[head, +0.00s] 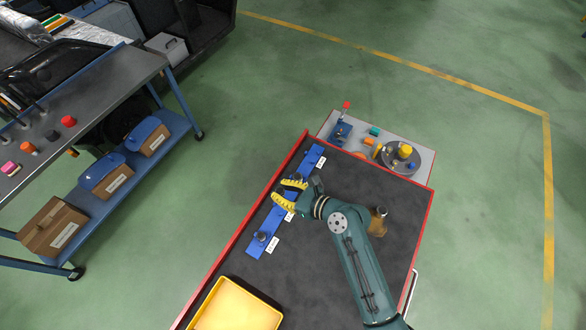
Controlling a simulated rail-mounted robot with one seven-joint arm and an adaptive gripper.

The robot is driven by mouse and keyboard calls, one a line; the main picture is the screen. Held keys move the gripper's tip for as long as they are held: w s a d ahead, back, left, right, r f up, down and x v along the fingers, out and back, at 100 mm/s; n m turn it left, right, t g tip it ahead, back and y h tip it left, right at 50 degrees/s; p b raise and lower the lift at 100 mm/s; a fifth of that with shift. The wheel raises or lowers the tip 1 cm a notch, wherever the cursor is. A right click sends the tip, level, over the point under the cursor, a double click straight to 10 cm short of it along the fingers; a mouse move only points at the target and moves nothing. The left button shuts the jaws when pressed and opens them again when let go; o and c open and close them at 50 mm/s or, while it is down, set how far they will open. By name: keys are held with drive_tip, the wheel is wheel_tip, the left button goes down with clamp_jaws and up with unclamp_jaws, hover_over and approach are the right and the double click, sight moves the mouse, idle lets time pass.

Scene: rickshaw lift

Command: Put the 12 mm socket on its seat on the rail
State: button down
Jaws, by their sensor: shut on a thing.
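The blue rail (255,247) lies diagonally on the dark bench top, with small white labels beside it that are too small to read. A grey socket (261,237) stands on the rail near its lower end. My gripper (285,192), with yellow fingers, is over the middle of the rail. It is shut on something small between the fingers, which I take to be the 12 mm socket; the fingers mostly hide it. I cannot tell whether it touches the rail. The seat under the gripper is hidden.
A yellow tray (237,306) lies at the bench's front left. A brown object with a grey top (379,219) stands right of my arm. Behind the bench, a grey panel (421,160) carries a round plate and small parts. Bare bench top lies between rail and tray.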

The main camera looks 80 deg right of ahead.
drive_tip(key=shift+w+a+f+b, duration=0.15)
drive_tip(key=shift+a+f+b, duration=0.25)
drive_tip(key=shift+f+b, duration=0.05)
drive_tip(key=shift+a+f+b, duration=0.1)
drive_tip(key=shift+f+b, duration=0.25)
drive_tip(key=shift+b, duration=0.1)
wheel_tip(320, 180, down, 3)
drive_tip(key=b, duration=0.3)
drive_tip(key=shift+r+b, duration=0.15)
drive_tip(key=shift+b, duration=0.25)
drive_tip(key=shift+f, duration=0.85)
drive_tip(key=shift+r+p, duration=0.1)
drive_tip(key=shift+p, duration=1.15)
drive_tip(key=shift+f, duration=0.2)
drive_tip(key=shift+f, duration=0.3)
drive_tip(key=shift+f, duration=0.35)
idle(0.4)
